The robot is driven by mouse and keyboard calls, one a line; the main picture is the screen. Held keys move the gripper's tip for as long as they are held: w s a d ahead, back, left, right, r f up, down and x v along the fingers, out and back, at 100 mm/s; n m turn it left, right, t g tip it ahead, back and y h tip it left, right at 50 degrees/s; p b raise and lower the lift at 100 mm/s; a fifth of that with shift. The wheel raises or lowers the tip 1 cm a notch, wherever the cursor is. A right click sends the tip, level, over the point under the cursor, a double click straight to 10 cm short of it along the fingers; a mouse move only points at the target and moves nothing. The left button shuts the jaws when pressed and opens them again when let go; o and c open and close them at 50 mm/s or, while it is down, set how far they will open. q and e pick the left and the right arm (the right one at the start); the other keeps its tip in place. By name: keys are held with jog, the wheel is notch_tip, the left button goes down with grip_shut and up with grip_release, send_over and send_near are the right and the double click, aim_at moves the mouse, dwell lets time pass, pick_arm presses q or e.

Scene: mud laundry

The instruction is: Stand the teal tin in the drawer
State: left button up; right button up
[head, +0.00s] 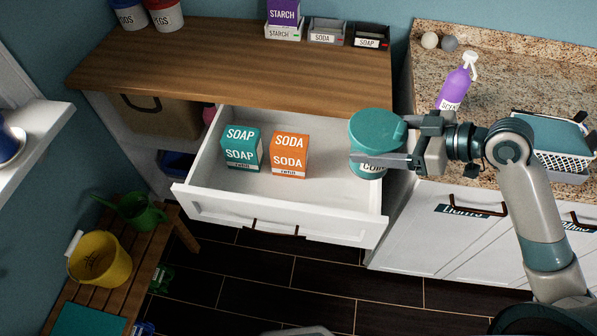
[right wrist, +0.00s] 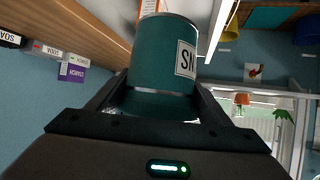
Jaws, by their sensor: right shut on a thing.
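The teal tin (head: 377,132) is a round can with a teal lid and a white label. My right gripper (head: 385,155) is shut on it, with fingers on either side. In the head view the tin is over the right end of the open white drawer (head: 215,190); I cannot tell its height above the drawer floor. In the right wrist view the tin (right wrist: 162,60) sits between the fingers, part of its label showing. In the drawer stand a teal soap box (head: 242,148) and an orange soda box (head: 290,155). My left gripper is not in view.
The wooden counter (head: 230,60) overhangs the drawer's back, with small labelled trays (head: 326,31) on it. The granite counter (head: 440,70) at right holds a purple spray bottle (head: 456,85) and a white basket (head: 560,145). The drawer's right part shows free floor.

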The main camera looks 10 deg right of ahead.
jog(key=shift+w+a+f, duration=0.15)
jog(key=shift+w+f, duration=0.15)
jog(key=shift+w, duration=0.1)
jog(key=w+a+f+m+t+h+p, duration=0.2)
jog(key=w+a+f, duration=0.2)
jog(key=w+f, duration=0.2)
notch_tip(320, 180, down, 2)
jog(key=shift+a+f+m, duration=0.15)
jog(key=shift+a+m, duration=0.15)
jog(key=shift+a, duration=0.05)
jog(key=shift+w, duration=0.1)
jog(key=shift+f+p, duration=0.55)
jog(key=shift+f, duration=2.35)
